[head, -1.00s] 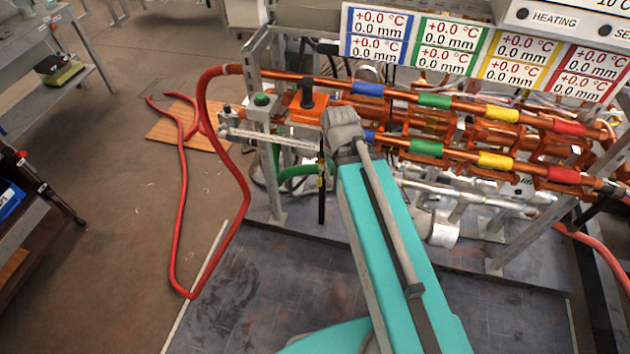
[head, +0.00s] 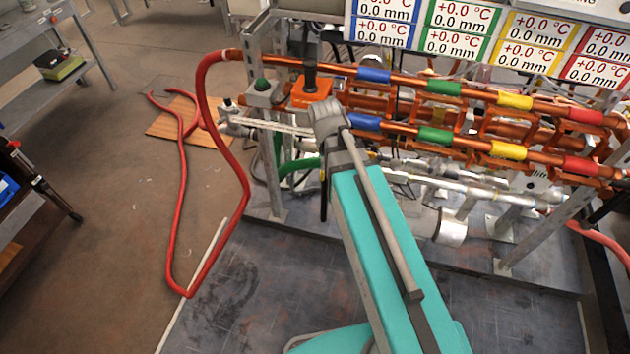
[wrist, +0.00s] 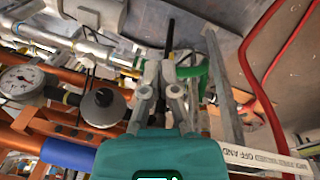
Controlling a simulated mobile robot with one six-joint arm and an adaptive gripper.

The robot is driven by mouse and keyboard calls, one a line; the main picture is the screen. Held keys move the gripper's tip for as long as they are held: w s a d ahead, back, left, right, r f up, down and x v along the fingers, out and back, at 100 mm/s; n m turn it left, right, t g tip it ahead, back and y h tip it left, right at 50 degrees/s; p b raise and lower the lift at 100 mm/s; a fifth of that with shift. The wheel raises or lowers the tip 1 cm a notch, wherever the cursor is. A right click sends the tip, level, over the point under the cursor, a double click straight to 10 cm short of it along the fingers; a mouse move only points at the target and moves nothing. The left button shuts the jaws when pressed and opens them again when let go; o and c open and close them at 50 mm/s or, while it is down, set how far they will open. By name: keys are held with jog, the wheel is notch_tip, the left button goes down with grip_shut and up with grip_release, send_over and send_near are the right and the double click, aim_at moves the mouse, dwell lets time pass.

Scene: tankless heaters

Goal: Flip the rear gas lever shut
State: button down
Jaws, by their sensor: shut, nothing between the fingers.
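My gripper (wrist: 165,75) is shut and empty in the wrist view, with its two grey fingers close together. A thin black lever (wrist: 170,35) with a yellow mark stands beyond the fingertips. Whether they touch it I cannot tell. In the head view the black lever (head: 323,200) hangs down just left of my teal arm, partly hidden at its upper end. My wrist hides the gripper's fingers there. A green hose (wrist: 193,72) lies just right of the fingers. I cannot tell for sure that this lever is the rear gas lever.
Copper pipes with coloured bands (head: 440,88) run across the frame behind my wrist. An orange block (head: 312,93) with a dark knob stands close by. A round gauge (wrist: 20,82) is left of my fingers. A red hose (head: 240,190) loops at left over open floor.

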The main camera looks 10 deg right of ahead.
aim_at(323, 170)
jog(key=w+a+f+m+t+h+b, duration=0.1)
jog(key=w+a+f+b, duration=0.4)
jog(key=w+f+b, duration=0.5)
jog(key=w+a+f+m+t+h+b, duration=0.1)
jog(key=w+a+f+h+b, duration=0.3)
jog(key=w+f+b, duration=0.7)
jog(key=shift+w+a+f+m+t+b, duration=0.4)
jog(key=shift+f+b, duration=1.65)
jog(key=shift+b, duration=1.35)
jog(key=shift+s+d+f, duration=0.1)
jog(key=w+d+f+b, duration=0.2)
jog(key=d+f+b, duration=0.5)
jog(key=d+b, duration=0.1)
jog(key=shift+d+f, duration=0.4)
jog(key=shift+d, duration=0.15)
jog(key=shift+d, duration=0.1)
